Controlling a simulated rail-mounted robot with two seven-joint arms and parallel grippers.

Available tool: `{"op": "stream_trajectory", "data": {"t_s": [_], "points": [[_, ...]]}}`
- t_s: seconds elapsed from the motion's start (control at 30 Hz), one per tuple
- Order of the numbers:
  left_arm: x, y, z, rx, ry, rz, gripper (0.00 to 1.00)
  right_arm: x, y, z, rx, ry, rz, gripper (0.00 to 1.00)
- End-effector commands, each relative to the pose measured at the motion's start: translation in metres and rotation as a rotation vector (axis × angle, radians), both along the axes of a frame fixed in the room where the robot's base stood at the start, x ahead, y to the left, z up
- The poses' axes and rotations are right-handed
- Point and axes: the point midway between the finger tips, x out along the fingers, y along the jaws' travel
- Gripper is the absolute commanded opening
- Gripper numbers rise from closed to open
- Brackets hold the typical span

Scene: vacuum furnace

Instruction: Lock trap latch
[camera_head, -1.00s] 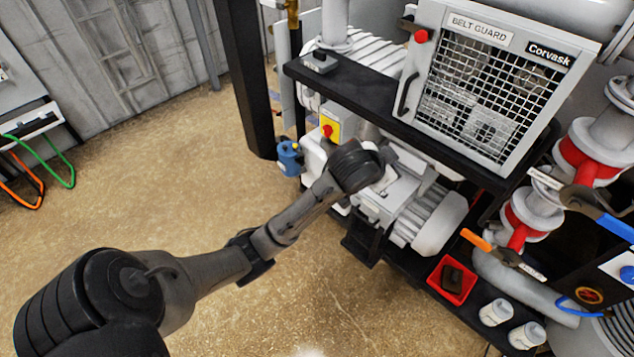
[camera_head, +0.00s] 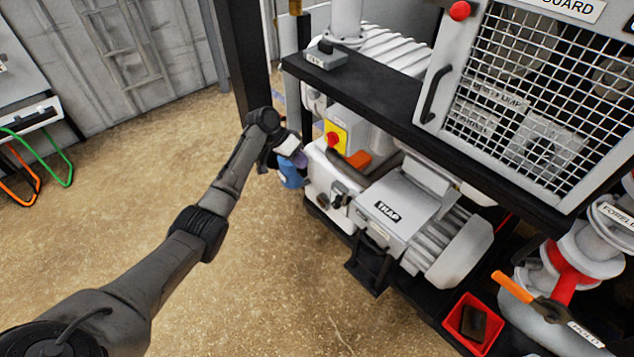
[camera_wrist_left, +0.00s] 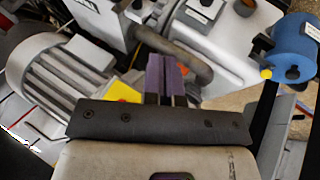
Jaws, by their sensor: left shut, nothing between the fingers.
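The trap (camera_head: 400,208) is a pale grey box with a black TRAP label, low on the machine beside a ribbed cylinder. A small dark latch-like fitting (camera_head: 340,192) sits on the white housing to the left of the label; I cannot tell its exact position. Similar dark fittings (camera_wrist_left: 138,10) show at the top of the left wrist view. My left gripper (camera_head: 297,157) is at the housing's left end, near the blue canister. Its purple fingers (camera_wrist_left: 165,78) are shut and empty, apart from the fittings. My right gripper is out of view.
A blue canister (camera_wrist_left: 297,38) is near the left gripper. A yellow plate with a red button (camera_head: 334,138) and an orange handle (camera_head: 357,160) are close by. A black shelf (camera_head: 400,110) overhangs the trap. A red bin (camera_head: 474,318) stands at front right. Floor at left is clear.

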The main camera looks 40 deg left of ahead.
Motion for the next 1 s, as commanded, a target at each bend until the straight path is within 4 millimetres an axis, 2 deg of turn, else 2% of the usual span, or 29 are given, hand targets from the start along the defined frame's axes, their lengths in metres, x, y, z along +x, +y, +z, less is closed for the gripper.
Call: {"op": "stream_trajectory", "data": {"t_s": [0.03, 0.2, 0.67, 0.87, 1.0], "points": [[0.001, -0.005, 0.005, -0.012, -0.028, -0.041, 0.0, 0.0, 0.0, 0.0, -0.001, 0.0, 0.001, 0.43], [0.0, -0.005, 0.005, 0.01, -0.06, -0.105, 0.0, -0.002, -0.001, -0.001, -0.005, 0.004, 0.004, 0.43], [0.0, -0.006, 0.004, 0.018, -0.068, -0.116, 0.0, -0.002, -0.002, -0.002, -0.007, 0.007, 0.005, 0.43], [0.006, -0.015, -0.013, 0.016, -0.068, -0.116, 0.0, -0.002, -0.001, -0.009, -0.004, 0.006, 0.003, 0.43], [0.015, -0.029, -0.034, 0.016, -0.067, -0.118, 0.0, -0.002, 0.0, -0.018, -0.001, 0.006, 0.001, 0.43]]}}
